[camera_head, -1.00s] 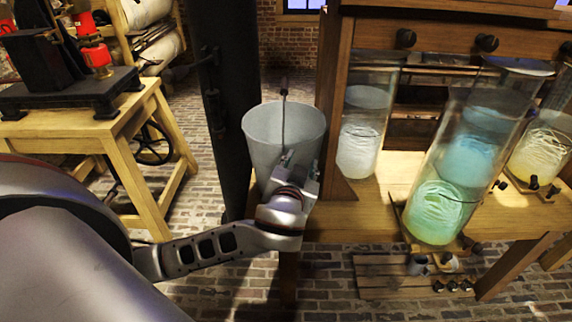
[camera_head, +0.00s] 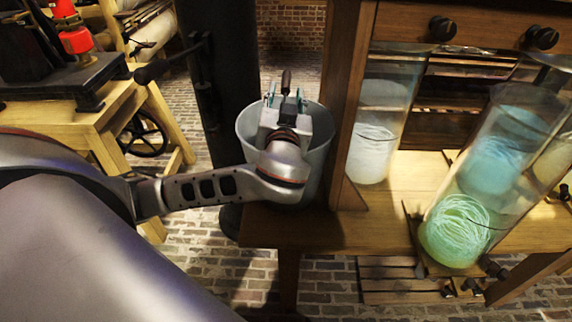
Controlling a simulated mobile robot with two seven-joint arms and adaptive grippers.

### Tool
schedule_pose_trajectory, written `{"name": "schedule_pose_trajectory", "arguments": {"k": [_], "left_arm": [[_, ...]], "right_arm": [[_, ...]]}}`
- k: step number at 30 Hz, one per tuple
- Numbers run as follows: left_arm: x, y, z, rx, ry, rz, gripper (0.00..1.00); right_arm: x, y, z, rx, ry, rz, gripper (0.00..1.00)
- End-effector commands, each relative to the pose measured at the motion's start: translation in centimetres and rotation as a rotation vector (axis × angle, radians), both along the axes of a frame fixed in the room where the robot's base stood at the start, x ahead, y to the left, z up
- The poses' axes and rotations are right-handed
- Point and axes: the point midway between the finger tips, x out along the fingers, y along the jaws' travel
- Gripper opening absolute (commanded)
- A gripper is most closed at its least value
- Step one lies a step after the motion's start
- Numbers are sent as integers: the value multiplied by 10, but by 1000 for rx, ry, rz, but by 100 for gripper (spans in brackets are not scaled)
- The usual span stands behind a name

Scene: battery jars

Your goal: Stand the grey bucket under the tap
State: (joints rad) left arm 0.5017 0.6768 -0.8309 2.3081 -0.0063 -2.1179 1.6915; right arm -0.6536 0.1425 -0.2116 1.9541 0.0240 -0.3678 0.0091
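The grey bucket (camera_head: 319,160) stands upright on the left end of the wooden bench (camera_head: 285,226), beside a wooden post. Its bail handle (camera_head: 286,80) stands up, with a dark grip at the top. My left gripper (camera_head: 285,97) is at the bucket's rim, in front of the handle. Its fingers are apart, one to each side of the handle, and do not look closed on it. My gripper and wrist hide much of the bucket's front and inside. I cannot pick out the tap with certainty. My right gripper is out of view.
A black column (camera_head: 228,110) stands close left of the bucket, with a dark lever-like part (camera_head: 158,70) sticking out. Glass jars (camera_head: 378,135) with coiled contents stand to the right, one tilted in the picture (camera_head: 495,165). A wooden stand (camera_head: 110,115) is at left.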

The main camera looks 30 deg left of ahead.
Motion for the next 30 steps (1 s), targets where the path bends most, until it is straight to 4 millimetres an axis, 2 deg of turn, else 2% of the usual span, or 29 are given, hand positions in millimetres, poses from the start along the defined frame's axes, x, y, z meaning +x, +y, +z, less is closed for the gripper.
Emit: {"name": "schedule_pose_trajectory", "arguments": {"k": [8,13,23,27,30], "left_arm": [[24,18,9,6,-3,3,35],[39,27,7,3,-1,2,35],[43,29,5,-1,2,0,35],[43,29,5,-1,1,0,1],[43,29,5,-1,1,0,0]], "right_arm": [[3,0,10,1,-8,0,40],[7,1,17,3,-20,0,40],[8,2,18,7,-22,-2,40],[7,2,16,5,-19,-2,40],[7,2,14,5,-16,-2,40]]}}
